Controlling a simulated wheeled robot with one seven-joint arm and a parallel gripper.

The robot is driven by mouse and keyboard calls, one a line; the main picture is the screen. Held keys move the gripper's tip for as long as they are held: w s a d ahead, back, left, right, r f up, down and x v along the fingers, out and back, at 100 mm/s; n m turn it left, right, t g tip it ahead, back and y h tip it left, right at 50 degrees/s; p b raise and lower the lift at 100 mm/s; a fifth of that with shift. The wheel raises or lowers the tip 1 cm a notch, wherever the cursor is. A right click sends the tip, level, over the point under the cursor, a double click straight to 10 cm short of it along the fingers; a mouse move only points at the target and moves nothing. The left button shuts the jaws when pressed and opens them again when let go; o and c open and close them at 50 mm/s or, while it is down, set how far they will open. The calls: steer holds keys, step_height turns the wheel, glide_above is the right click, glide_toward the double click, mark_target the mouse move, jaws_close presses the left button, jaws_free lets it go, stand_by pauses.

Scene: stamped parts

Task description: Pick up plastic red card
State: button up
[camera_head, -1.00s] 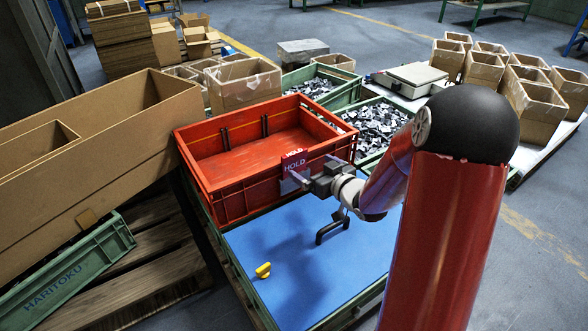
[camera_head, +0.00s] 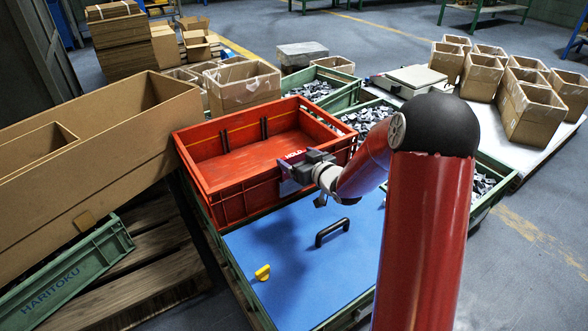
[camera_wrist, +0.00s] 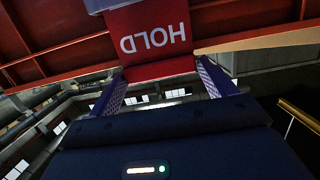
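The red card with white "HOLD" lettering (camera_head: 293,154) is at the front wall of the red crate (camera_head: 233,196), near its upper rim. In the wrist view the card (camera_wrist: 150,30) is upside down and passes across the crate's rim line. My gripper (camera_wrist: 160,72) is open, with one finger on each side of the card's lower part. I cannot tell whether the fingers touch it. In the head view my gripper (camera_head: 290,178) is in front of the crate wall and hides most of the card.
The blue mat (camera_head: 290,250) in front of the crate holds a black handle (camera_head: 332,231) and a small yellow piece (camera_head: 263,272). Green crates of metal parts (camera_head: 368,117) stand behind and right. A long cardboard box (camera_head: 100,165) is close on the left.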

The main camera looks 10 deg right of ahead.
steer(key=c, duration=0.8)
steer(key=shift+r, duration=0.15)
